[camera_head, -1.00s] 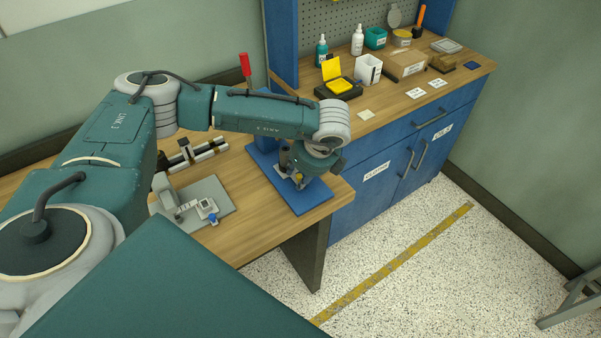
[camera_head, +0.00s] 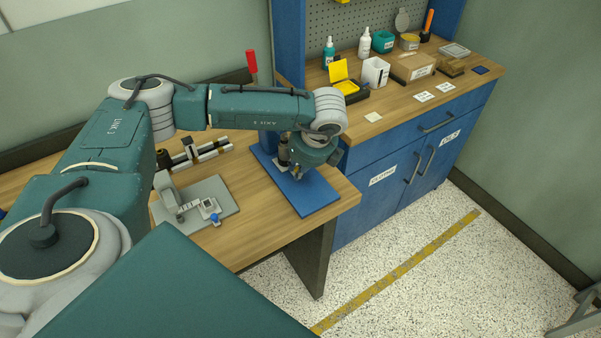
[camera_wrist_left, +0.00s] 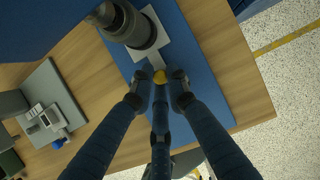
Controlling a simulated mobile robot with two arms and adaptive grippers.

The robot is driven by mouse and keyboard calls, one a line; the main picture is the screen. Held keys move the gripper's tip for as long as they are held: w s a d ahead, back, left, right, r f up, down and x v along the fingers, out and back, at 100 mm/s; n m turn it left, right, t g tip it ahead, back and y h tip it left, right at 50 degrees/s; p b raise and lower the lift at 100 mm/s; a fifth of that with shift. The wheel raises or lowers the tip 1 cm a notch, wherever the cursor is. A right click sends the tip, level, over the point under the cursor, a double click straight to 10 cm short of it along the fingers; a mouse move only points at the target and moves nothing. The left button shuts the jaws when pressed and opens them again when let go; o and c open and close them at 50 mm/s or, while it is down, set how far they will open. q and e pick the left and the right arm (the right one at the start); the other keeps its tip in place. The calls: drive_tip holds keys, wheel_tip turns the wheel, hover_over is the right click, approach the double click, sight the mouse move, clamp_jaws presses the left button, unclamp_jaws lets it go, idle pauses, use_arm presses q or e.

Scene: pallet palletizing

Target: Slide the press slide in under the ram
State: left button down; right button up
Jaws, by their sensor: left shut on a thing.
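The press stands on a blue base plate (camera_head: 318,197) at the bench's right end. Its dark cylindrical ram (camera_wrist_left: 135,27) shows in the wrist view and partly in the head view (camera_head: 283,152). The press slide shows as a pale square plate (camera_wrist_left: 160,38) with a narrow grey strip, partly covered by the ram from this angle. A yellow knob (camera_wrist_left: 160,77) sits at the strip's near end. My left gripper (camera_wrist_left: 159,92) is shut on the slide's knob, one finger on each side, low over the blue base. My right gripper is out of view.
A grey fixture plate (camera_head: 226,206) with a small clamp lies left of the press. A red-handled lever (camera_head: 251,66) rises behind my arm. The blue cabinet (camera_head: 375,205) adjoins on the right, with bottles and boxes on top. Bare wood lies around the base.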

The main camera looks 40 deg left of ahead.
use_arm(q)
drive_tip(key=c, duration=1.7)
unclamp_jaws()
drive_tip(key=shift+w+a+r, duration=0.1)
drive_tip(key=shift+w+r, duration=0.1)
drive_tip(key=shift+c, duration=0.2)
drive_tip(key=shift+f, duration=0.1)
drive_tip(key=v, duration=1.2)
drive_tip(key=shift+s+d+f, duration=0.1)
drive_tip(key=shift+d+f, duration=0.05)
drive_tip(key=shift+d, duration=0.05)
